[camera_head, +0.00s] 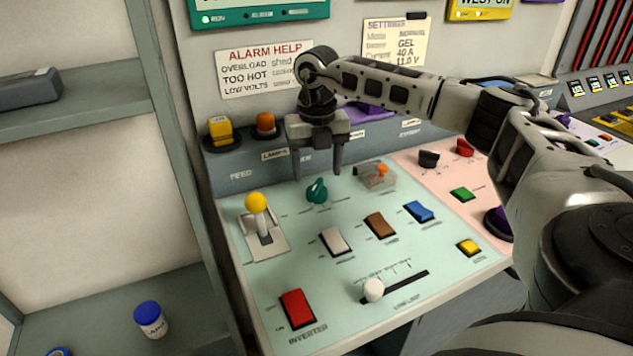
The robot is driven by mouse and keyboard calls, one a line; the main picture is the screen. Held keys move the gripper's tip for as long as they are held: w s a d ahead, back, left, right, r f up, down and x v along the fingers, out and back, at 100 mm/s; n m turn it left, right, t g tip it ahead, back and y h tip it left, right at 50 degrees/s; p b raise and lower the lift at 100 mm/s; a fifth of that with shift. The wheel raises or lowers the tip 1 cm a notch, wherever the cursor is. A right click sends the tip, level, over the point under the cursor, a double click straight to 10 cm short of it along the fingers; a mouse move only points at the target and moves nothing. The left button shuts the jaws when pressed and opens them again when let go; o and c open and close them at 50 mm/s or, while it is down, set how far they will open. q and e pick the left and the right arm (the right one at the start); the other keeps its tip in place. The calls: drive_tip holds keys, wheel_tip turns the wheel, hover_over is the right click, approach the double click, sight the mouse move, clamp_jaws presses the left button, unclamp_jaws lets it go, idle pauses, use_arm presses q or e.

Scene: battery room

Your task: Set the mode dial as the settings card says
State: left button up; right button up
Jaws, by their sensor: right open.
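The settings card (397,42) is on the wall. It reads GEL, 40 A and 11.0 V; its mode line is too blurred to read. A teal dial (317,190) sits on the pale green panel (290,260) near its back edge. Its label and pointer direction are too small to read, so I cannot tell if it is the mode dial. My right gripper (317,173) points down over the teal dial, open and empty, with its fingers apart on either side above it. Black (428,159) and red (465,147) knobs stand on the pink panel. My left gripper is out of view.
A yellow-knobbed lever (257,212) stands left of the teal dial; a clear-covered orange switch (376,174) is to its right. Several rocker switches and a white slider (374,290) lie nearer. A shelf (90,110) stands left, with a blue-lidded jar (150,319).

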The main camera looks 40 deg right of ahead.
sight(317, 183)
drive_tip(key=shift+f, duration=2.4)
drive_tip(key=c, duration=1)
